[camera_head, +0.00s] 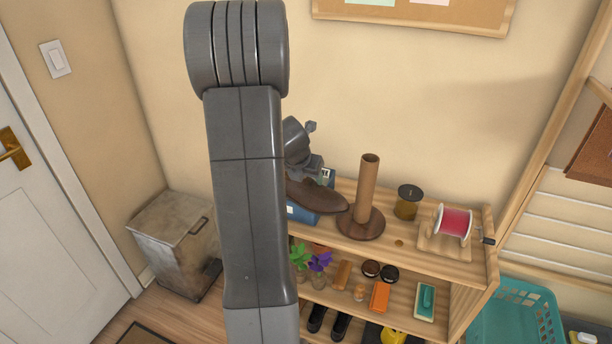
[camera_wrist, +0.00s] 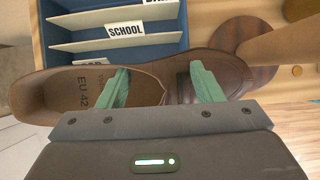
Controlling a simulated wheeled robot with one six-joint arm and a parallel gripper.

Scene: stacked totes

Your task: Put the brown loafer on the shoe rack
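The brown loafer (camera_head: 318,195) is at the left end of a wooden shelf unit's top, beside a round-based post and overlapping a blue sorter. In the wrist view the loafer (camera_wrist: 150,80) lies crosswise, its opening with "EU 42" on the insole at left and its toe at right. My gripper (camera_wrist: 160,87) is over it with its two green fingers well apart. One finger overlaps the opening, the other the upper nearer the toe. Whether they touch the shoe is unclear. In the head view my arm hides part of the area. Dark shoes (camera_head: 340,325) stand on a lower shelf.
The blue sorter (camera_wrist: 58,42) with a "SCHOOL" label is close behind the loafer. The brown post (camera_head: 368,190), a dark-lidded jar (camera_head: 408,202) and a red spool (camera_head: 453,222) share the shelf top. Plants and small items fill the shelf below. A teal basket (camera_head: 520,310) stands right.

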